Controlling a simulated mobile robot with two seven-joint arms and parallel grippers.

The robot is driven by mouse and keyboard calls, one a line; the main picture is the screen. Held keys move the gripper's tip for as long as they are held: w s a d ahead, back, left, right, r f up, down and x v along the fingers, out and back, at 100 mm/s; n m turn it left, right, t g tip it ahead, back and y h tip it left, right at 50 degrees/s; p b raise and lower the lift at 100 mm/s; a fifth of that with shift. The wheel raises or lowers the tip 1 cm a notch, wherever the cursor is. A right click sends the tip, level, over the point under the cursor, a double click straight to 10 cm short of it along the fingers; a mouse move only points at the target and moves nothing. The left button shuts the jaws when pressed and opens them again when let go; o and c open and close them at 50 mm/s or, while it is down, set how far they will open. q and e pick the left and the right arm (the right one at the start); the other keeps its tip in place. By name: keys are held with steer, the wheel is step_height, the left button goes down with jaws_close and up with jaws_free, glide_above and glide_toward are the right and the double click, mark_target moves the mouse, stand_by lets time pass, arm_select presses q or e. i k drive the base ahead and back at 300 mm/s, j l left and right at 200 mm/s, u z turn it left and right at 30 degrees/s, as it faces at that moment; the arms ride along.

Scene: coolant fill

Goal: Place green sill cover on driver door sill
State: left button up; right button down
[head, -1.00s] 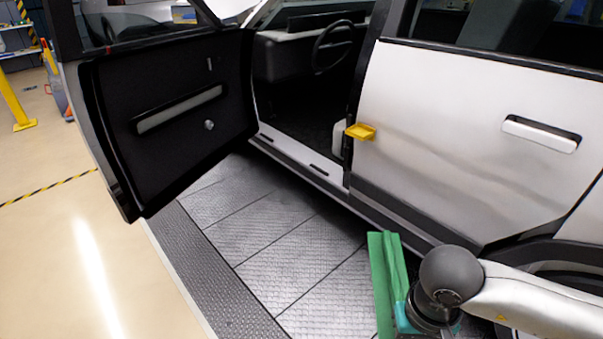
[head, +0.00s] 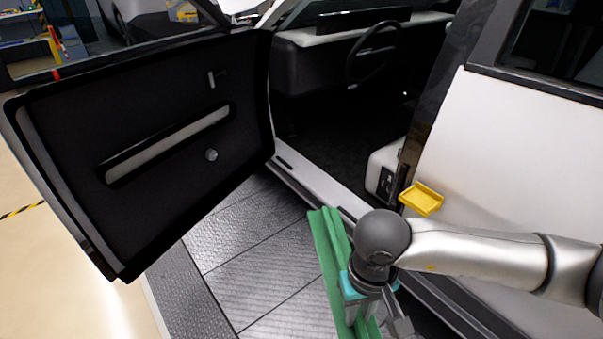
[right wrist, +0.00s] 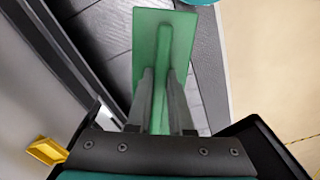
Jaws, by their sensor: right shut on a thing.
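The green sill cover (head: 328,250) is a long green piece with a raised rib along its middle. My right gripper (head: 357,312) is shut on it and holds it outside the car, over the floor plates. In the right wrist view the gripper fingers (right wrist: 160,98) clamp the rib of the green sill cover (right wrist: 147,50). The driver door sill (head: 318,184) is the pale strip at the bottom of the open doorway, just beyond the cover's far end. The cover is apart from the sill. My left gripper is not in view.
The open driver door (head: 150,150) stands to the left of the doorway. A yellow tray-like piece (head: 421,199) sticks out at the door pillar, close to my right arm. The patterned floor plates (head: 240,240) between door and arm are clear.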

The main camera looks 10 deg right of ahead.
mark_target(330, 187)
steer(key=i+z, duration=0.1)
steer(key=i, duration=0.6)
steer(key=i+j+z, duration=0.1)
steer(key=i, duration=0.6)
steer(key=i+l+u, duration=0.2)
steer(key=i+l, duration=0.15)
steer(key=i, duration=0.25)
steer(key=i+l+u, duration=0.15)
steer(key=i+l, duration=0.3)
steer(key=i, duration=0.15)
